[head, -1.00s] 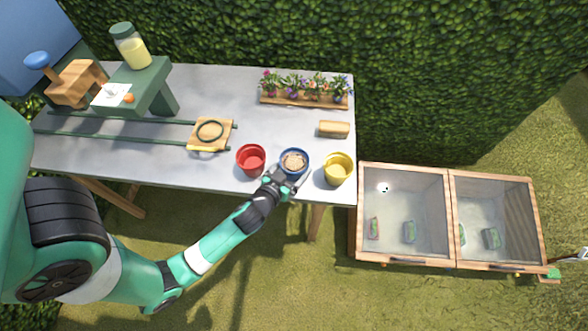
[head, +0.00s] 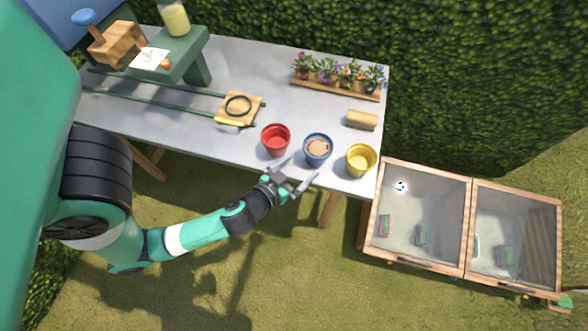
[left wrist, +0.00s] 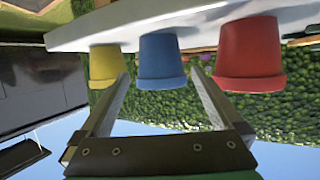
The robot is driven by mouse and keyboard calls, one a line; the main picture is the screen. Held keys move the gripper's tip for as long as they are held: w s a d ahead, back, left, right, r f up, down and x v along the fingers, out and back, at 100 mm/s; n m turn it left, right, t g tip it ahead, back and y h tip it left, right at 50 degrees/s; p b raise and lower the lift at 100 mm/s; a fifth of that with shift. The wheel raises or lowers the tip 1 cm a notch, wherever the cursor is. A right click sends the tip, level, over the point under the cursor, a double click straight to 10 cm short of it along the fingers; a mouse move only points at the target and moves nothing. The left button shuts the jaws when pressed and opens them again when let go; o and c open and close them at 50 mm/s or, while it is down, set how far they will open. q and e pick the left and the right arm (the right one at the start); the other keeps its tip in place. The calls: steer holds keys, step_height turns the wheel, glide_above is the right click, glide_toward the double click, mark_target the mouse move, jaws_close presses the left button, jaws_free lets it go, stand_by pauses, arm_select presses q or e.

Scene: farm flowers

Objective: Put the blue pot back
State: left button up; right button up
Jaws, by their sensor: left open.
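The blue pot (head: 318,150) stands upright on the grey table near its front edge, between a red pot (head: 275,140) and a yellow pot (head: 361,160). Light brown material shows inside its top. My left gripper (head: 299,178) is open and empty, just in front of the blue pot and apart from it. In the left wrist view the picture is upside down; the blue pot (left wrist: 162,60) lies ahead, between the spread fingers (left wrist: 168,98), with the yellow pot and red pot to its sides. My right gripper is not in view.
The table (head: 180,123) holds a flower rack (head: 338,78), a wooden block (head: 362,119) and a wooden plate with a black ring (head: 239,107) on rails. A green stand (head: 170,55) is at the back left. A glass-topped wooden box (head: 463,225) stands right of the table.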

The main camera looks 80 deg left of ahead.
arm_select(q)
steer(key=shift+v, duration=1.5)
steer(key=shift+a, duration=0.1)
steer(key=w+d+r+t+h, duration=0.1)
steer(key=w+d+r+t, duration=0.1)
steer(key=w+r, duration=0.5)
steer(key=w+d+r+t+h, duration=0.1)
steer(key=w+d+r+t, duration=0.15)
steer(key=w+r, duration=0.55)
steer(key=w+d+r+m+t+h, duration=0.1)
steer(key=w+d+r+t, duration=0.15)
steer(key=r, duration=0.55)
steer(key=w+d+r+m+t, duration=0.1)
steer(key=w+r+t, duration=0.15)
steer(key=r, duration=0.65)
steer(key=s+d+r+m+t+h, duration=0.2)
steer(key=r, duration=0.6)
steer(key=s+d+r+m+t+h, duration=0.2)
steer(key=r+h, duration=0.1)
steer(key=r, duration=0.6)
steer(key=s+d+r+m+t+h, duration=0.2)
steer(key=d+r+t, duration=0.1)
steer(key=r, duration=0.5)
steer(key=shift+r+m+h, duration=0.3)
steer(key=shift+h, duration=0.1)
